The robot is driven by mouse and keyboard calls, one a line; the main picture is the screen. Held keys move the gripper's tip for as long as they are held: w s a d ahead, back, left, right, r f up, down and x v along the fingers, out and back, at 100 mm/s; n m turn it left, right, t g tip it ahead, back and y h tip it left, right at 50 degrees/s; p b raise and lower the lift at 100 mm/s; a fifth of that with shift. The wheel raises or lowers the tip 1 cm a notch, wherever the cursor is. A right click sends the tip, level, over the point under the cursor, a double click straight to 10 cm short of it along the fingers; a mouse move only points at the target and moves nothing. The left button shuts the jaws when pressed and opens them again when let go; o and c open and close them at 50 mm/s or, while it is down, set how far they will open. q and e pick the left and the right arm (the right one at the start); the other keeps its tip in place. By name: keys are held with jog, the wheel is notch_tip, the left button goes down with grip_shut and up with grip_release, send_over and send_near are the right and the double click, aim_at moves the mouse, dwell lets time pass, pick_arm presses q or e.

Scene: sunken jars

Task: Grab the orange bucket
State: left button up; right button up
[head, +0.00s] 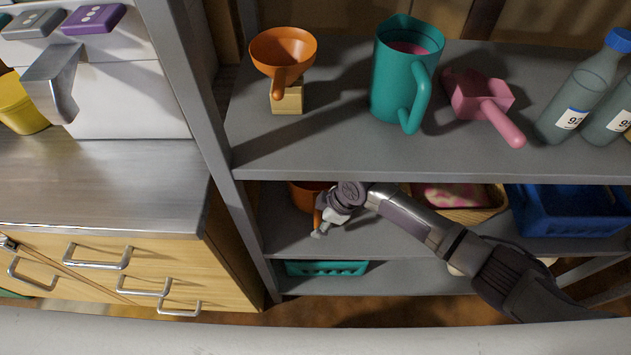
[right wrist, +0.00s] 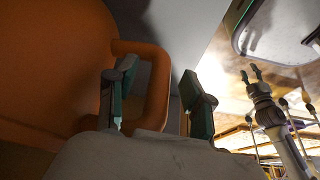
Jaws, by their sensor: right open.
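The orange bucket (head: 304,193) stands on the middle shelf in the head view, partly hidden by the upper shelf and my right gripper (head: 328,222). In the right wrist view the orange bucket (right wrist: 50,70) fills the left side, and its looped handle (right wrist: 157,90) shows between the two fingers of my right gripper (right wrist: 158,100). These fingers are open, on either side of the handle's outer bar, with a gap to the right finger. An arm with a small gripper (right wrist: 251,73), apparently my left, shows far off in the right wrist view; its fingers are too small to judge.
An orange funnel (head: 283,52) on a wooden block, a teal pitcher (head: 392,85) and a pink scoop (head: 475,95) stand on the upper shelf (head: 320,150). A basket (head: 478,214) and a blue crate (head: 560,222) sit right on the middle shelf. A grey post (head: 195,90) stands left.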

grip_shut()
jog(key=shift+r, duration=0.15)
dwell(0.5)
